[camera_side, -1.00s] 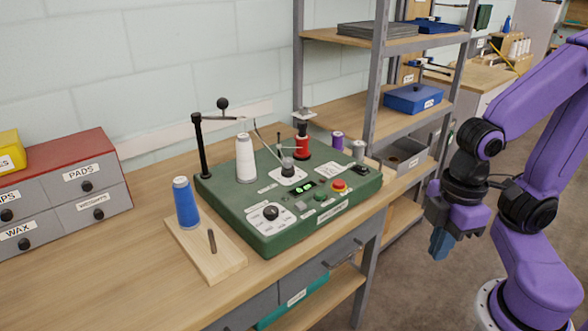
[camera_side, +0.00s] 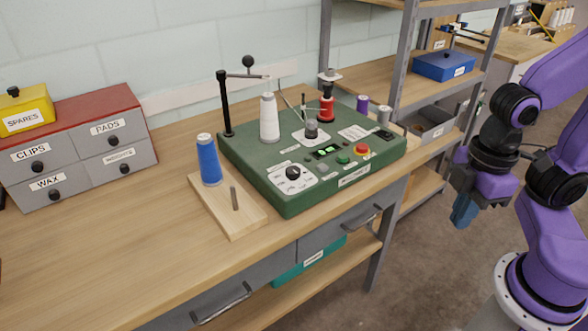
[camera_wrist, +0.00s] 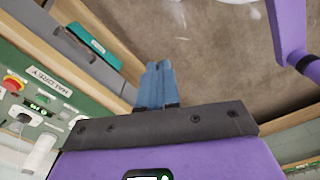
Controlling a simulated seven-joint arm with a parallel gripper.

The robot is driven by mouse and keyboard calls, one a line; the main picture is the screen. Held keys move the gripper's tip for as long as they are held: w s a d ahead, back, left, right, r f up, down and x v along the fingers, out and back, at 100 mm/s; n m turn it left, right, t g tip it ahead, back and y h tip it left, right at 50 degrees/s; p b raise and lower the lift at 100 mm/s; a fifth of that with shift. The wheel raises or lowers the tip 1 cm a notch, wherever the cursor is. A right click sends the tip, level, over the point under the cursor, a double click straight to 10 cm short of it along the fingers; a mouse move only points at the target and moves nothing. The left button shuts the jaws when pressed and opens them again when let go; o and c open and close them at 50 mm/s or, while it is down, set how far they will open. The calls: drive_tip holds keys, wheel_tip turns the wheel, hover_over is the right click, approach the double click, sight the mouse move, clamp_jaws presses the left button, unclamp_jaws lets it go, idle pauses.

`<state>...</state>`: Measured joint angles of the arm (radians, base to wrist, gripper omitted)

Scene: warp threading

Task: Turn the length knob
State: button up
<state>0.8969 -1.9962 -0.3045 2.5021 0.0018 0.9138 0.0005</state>
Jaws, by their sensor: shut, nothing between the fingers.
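The length knob appears to be the black knob (camera_side: 293,172) on a white dial plate at the front left of the green winding machine (camera_side: 262,170). Its label is too small to read. The machine stands on the wooden bench. My gripper (camera_side: 461,222) hangs to the right of the bench, over the floor, well apart from the machine. Its blue fingers are together with nothing between them. They also show in the wrist view (camera_wrist: 155,85), side by side above the floor.
A blue cone (camera_side: 209,160) stands on a wooden board (camera_side: 225,205). Grey drawers (camera_side: 75,150) stand at left. Shelving (camera_side: 400,100) rises behind.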

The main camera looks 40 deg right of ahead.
drive_tip(key=o, duration=0.5)
drive_tip(key=shift+w+a, duration=0.1)
drive_tip(key=o, duration=0.5)
drive_tip(key=shift+w+a+r, duration=0.25)
drive_tip(key=shift+w+a, duration=0.15)
drive_tip(key=shift+w, duration=0.05)
drive_tip(key=shift+o, duration=0.3)
drive_tip(key=shift+m, duration=0.8)
drive_tip(key=w+a, duration=0.1)
drive_tip(key=w+a+r, duration=0.1)
drive_tip(key=w, duration=0.1)
drive_tip(key=w+a+r, duration=0.1)
drive_tip(key=shift+w, duration=0.25)
wheel_tip(320, 180, up, 5)
drive_tip(key=m, duration=0.9)
hover_over(293, 170)
wheel_tip(293, 170, down, 17)
drive_tip(key=shift+r, duration=0.1)
drive_tip(key=c, duration=1.1)
